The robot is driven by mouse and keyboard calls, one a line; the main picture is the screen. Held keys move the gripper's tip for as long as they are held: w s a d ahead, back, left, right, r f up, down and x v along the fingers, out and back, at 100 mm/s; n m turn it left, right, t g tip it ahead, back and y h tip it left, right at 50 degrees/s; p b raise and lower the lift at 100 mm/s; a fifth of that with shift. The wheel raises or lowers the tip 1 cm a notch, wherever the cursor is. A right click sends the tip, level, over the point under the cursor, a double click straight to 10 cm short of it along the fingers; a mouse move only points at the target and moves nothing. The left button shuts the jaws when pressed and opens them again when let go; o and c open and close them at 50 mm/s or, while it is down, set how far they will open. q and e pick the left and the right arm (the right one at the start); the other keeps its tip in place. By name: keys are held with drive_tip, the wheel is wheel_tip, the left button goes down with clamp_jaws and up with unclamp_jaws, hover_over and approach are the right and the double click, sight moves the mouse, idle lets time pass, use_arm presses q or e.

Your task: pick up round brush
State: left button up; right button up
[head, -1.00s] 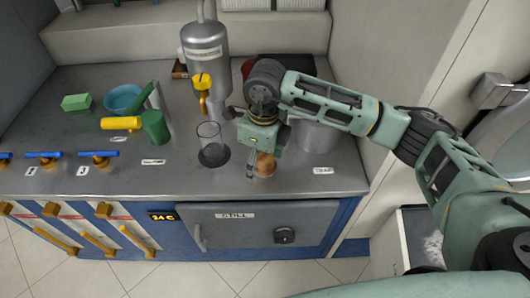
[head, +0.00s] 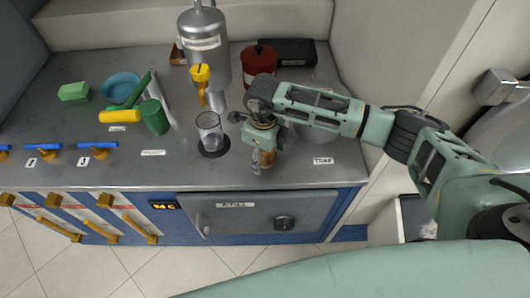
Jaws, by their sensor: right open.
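A small brown wooden thing, which looks like the round brush (head: 268,158), stands on the metal counter near its front edge, right of a clear glass. My right gripper (head: 261,164) is open and points down at it from above, with its fingers beside the brush. The gripper's body hides the brush's upper part. I cannot tell whether the fingers touch it. My left gripper is not in view.
The clear glass (head: 209,133) stands on a dark disc close left of my gripper. A grey metal canister (head: 204,50), a yellow-handled tool (head: 201,78) and a red can (head: 258,62) stand behind. Green and yellow items and a blue bowl (head: 120,86) are at left.

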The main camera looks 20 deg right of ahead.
drive_tip(key=shift+c, duration=0.8)
drive_tip(key=shift+w, duration=0.1)
drive_tip(key=c, duration=0.4)
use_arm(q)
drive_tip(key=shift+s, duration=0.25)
use_arm(e)
drive_tip(key=c, duration=0.7)
